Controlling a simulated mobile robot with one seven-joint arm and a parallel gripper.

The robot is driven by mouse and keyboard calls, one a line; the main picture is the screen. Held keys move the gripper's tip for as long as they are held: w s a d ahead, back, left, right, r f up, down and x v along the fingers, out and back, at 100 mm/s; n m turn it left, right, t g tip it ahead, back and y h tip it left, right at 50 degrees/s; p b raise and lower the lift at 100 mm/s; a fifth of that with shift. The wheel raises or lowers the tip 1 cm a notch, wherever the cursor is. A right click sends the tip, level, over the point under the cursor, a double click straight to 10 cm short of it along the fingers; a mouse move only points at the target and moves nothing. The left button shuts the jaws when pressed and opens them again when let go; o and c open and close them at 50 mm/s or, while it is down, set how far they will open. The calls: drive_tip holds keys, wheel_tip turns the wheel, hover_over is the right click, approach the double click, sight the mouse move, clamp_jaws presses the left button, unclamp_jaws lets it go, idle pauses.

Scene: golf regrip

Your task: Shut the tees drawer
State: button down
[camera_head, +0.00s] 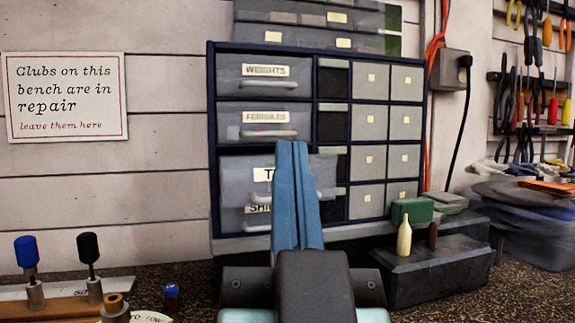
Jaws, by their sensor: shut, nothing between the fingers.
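The tees drawer (237,178) is the third drawer down in the left column of the cabinet. Its label is mostly covered and only a "T" shows. Its grey front looks larger than the fronts above and overlaps the dark column at right, so it stands out from the cabinet. My gripper (291,146) has its two blue fingers together, pointing at the cabinet, in front of the middle of this drawer. The fingers hide much of its front and handle. I cannot tell whether they touch it.
The cabinet (213,130) also holds the weights drawer (235,72), ferrules drawer (232,118) and a partly hidden lower drawer (231,217). Small drawers fill its right side. A dark block (440,270) with a cream bottle-shaped piece (404,236) stands at right. A wooden rack (60,306) is at front left.

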drive_tip(key=w+d+f+m+g+y+p, duration=0.2)
drive_tip(key=w+d+m+g+p, duration=0.35)
drive_tip(key=p, duration=1.55)
drive_tip(key=s+m+g+y+p, duration=0.1)
drive_tip(key=s+m+g+p, duration=0.4)
drive_tip(key=s+m+p, duration=0.75)
drive_tip(key=w+a+f+n+p, duration=0.1)
drive_tip(key=w+p, duration=0.3)
drive_tip(key=w, duration=0.4)
drive_tip(key=w+a+f+n+p, duration=0.1)
drive_tip(key=w+a+n+p, duration=0.2)
drive_tip(key=w, duration=0.5)
drive_tip(key=shift+a+f+p, duration=0.2)
drive_tip(key=shift+f+p, duration=0.15)
drive_tip(key=shift+p, duration=0.05)
drive_tip(key=shift+w, duration=0.1)
